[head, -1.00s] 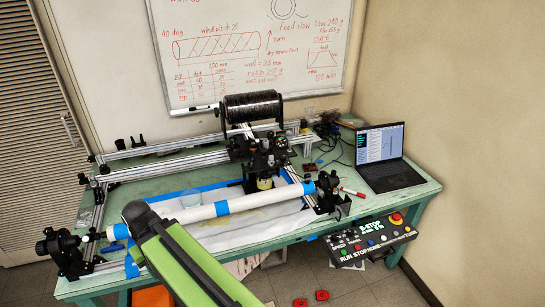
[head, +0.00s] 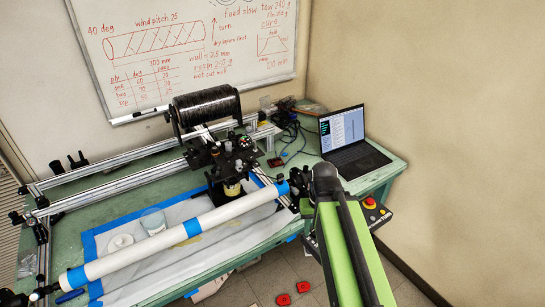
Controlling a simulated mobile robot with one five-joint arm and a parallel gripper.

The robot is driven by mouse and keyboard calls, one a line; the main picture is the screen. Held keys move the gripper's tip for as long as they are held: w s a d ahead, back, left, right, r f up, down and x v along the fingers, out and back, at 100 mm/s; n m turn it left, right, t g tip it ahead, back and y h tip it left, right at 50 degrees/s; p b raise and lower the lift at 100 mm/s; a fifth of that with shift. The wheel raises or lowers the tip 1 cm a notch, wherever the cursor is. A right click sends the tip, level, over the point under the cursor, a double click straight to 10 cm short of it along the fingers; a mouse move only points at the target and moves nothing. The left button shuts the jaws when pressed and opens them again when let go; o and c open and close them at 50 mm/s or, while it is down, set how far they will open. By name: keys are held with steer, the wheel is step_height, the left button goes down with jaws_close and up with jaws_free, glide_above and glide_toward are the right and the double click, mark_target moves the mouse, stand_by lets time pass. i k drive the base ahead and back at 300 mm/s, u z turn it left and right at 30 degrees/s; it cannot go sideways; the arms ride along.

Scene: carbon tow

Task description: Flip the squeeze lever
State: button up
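I cannot pick out the squeeze lever for certain. The dark winding carriage (head: 228,158), with several small fittings, stands on the rails below a black tow spool (head: 206,105). A white tube (head: 150,244) with blue bands lies across the front of the machine. My green arm (head: 345,245) rises from the bottom right, and its dark joint (head: 325,180) is just right of the tube's right end. My gripper is not visible; the arm's joint hides whatever lies beyond it. The arm also covers part of the tube's right end support.
The green bench (head: 390,172) carries an open laptop (head: 350,140) at the right, with cables beside it. A control box with a red button (head: 370,203) is partly behind my arm. A clear cup (head: 153,220) stands on the covered bench. Red objects (head: 283,299) lie on the floor.

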mark_target(218, 167)
steer(key=z, duration=0.25)
steer(key=k, duration=1)
steer(key=u, duration=0.8)
steer(key=i, duration=1)
steer(key=u, duration=1.85)
steer(key=i, duration=0.2)
steer(key=z, duration=0.65)
